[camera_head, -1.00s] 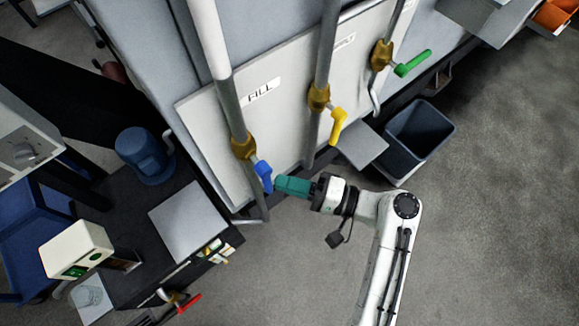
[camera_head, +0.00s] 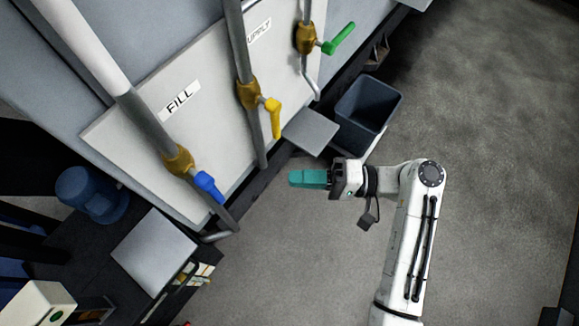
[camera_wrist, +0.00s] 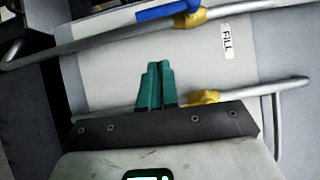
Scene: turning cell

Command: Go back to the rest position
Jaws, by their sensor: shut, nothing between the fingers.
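My gripper (camera_head: 292,178) has teal fingers and is shut and empty. In the head view it hangs in free space right of the blue valve handle (camera_head: 209,187), clear of it. In the wrist view my gripper (camera_wrist: 158,68) points toward the white panel (camera_wrist: 200,62), its fingers together. The blue handle (camera_wrist: 166,9) shows at the top of the wrist view, apart from the fingers. The yellow handle (camera_head: 273,117) and green handle (camera_head: 339,38) sit on pipes farther up and right in the head view.
A dark blue bin (camera_head: 369,108) stands beyond my gripper, beside a grey plate (camera_head: 310,131). A blue motor-like unit (camera_head: 93,194) and a light square plate (camera_head: 153,250) are at lower left. The grey floor (camera_head: 490,150) to the right is open.

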